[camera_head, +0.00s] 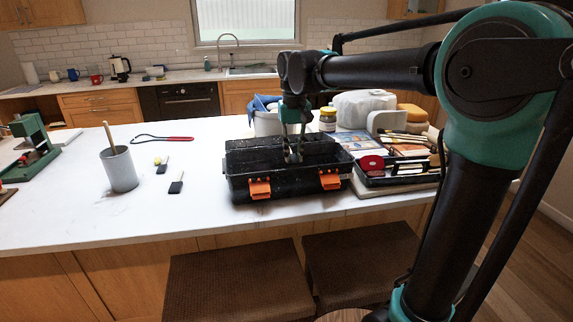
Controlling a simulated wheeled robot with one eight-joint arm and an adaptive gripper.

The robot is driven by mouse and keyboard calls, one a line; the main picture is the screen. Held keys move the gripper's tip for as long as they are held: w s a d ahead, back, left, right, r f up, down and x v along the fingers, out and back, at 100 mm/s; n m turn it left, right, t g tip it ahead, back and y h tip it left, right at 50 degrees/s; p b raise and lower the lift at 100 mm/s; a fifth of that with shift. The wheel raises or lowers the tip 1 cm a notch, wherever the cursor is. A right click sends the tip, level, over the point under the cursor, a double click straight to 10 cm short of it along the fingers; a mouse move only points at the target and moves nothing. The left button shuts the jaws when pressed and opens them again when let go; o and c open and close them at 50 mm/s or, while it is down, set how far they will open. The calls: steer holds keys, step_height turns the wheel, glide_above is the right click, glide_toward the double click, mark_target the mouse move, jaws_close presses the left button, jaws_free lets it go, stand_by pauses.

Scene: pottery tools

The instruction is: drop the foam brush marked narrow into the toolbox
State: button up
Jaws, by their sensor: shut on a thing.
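The black toolbox (240,188) with orange latches stands open on the white counter, in the middle of the view. My gripper (293,152) points down over the toolbox's inside, with its fingertips at about rim level. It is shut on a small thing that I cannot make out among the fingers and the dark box. Two small foam brushes lie on the counter left of the toolbox: one with a black head (176,186) and one with a yellowish part (160,164). Any width marks on them are too small to read.
A grey cup (121,170) with a wooden stick stands at left, near a red-handled loop tool (178,138). A black tray of tools (375,180) sits right of the toolbox. A bucket (267,124) and jar (327,119) stand behind. The front-left counter is clear.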

steer(key=o, duration=0.8)
step_height(320, 180, up, 12)
steer(key=shift+r, duration=0.1)
stand_by(0.3)
steer(key=shift+s, duration=0.1)
